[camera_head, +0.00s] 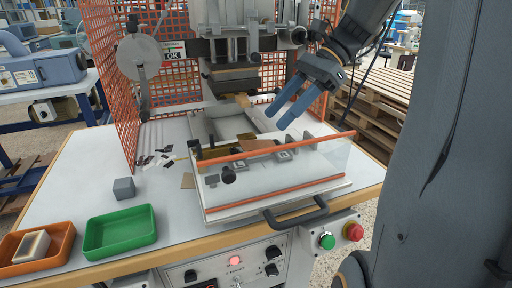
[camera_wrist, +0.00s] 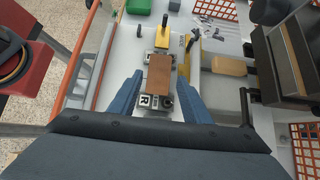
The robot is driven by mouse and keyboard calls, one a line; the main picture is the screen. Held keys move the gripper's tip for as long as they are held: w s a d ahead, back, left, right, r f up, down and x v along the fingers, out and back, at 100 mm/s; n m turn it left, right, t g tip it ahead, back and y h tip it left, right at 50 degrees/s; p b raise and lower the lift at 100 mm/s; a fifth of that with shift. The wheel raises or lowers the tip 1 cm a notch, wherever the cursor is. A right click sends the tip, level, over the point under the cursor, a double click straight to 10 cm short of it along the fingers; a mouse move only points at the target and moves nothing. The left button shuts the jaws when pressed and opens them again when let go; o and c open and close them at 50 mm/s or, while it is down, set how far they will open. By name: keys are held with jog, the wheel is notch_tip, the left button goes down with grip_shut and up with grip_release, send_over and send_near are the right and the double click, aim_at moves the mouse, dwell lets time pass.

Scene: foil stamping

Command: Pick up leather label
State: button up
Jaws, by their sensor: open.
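The leather label (camera_head: 259,146) is a flat brown rectangle in the fixture on the machine's bed, behind a clear guard. In the wrist view the leather label (camera_wrist: 159,74) lies over metal blocks, one marked R. My gripper (camera_head: 283,106) has two blue fingers and hangs above and slightly right of the label in the head view. In the wrist view my gripper (camera_wrist: 160,78) is open, with one finger on each side of the label and nothing held. I cannot tell the height of the fingertips above the label.
The clear guard has an orange upper bar (camera_head: 285,149). The press head (camera_head: 232,78) hangs behind the fixture. A green tray (camera_head: 120,232), an orange tray (camera_head: 60,244) and a grey cube (camera_head: 124,188) sit at left. An orange mesh fence (camera_head: 107,70) stands behind.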

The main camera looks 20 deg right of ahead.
aim_at(254, 145)
jog(key=p+x, duration=0.1)
jog(key=x, duration=0.6)
jog(key=shift+f+p, duration=0.35)
jog(key=shift+c, duration=0.5)
jog(key=c, duration=0.7)
jog(key=shift+o, duration=0.2)
jog(key=shift+r, duration=0.15)
notch_tip(254, 145, up, 10)
jog(key=b, duration=0.1)
